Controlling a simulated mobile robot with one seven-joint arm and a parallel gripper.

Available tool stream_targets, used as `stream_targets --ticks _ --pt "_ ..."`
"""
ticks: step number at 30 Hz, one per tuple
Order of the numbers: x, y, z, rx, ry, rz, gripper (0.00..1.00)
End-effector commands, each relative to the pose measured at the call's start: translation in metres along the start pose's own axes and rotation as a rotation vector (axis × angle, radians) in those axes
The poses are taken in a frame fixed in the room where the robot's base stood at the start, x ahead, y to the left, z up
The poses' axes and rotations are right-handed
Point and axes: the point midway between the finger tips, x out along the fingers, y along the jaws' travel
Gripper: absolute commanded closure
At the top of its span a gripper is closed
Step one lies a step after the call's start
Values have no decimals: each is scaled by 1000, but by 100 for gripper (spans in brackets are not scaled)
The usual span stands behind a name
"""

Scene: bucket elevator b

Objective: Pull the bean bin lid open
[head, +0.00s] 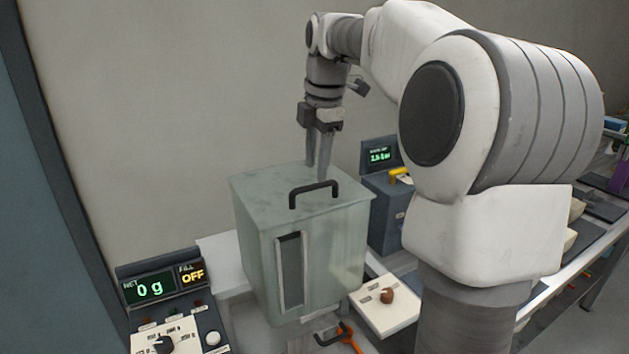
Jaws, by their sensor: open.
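The bean bin (345,245) is a pale grey-green box with a dark window strip on its front. Its lid (262,188) lies flat and closed on top. A black bar handle (314,190) stands on the lid near its front edge. My gripper (317,172) points down from above, with its two fingers a little apart and nothing between them. The fingertips show just behind the handle in the picture. I cannot tell whether they touch the lid.
A panel (160,300) reading "0 g" and "OFF" stands at lower left. A dark box with a green display (380,156) and a yellow handle stands behind the bin to the right. A white block with a brown knob (387,296) and an orange-black lever (347,338) sit low in front.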

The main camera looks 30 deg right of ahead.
Motion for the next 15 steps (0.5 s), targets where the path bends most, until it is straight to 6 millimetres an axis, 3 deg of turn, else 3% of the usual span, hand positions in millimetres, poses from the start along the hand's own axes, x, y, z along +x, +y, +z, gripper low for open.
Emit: stream_targets --ticks 6,15 --pt "30 0 0 1 -1 0 53" --pt "38 0 0 0 -1 1 53"
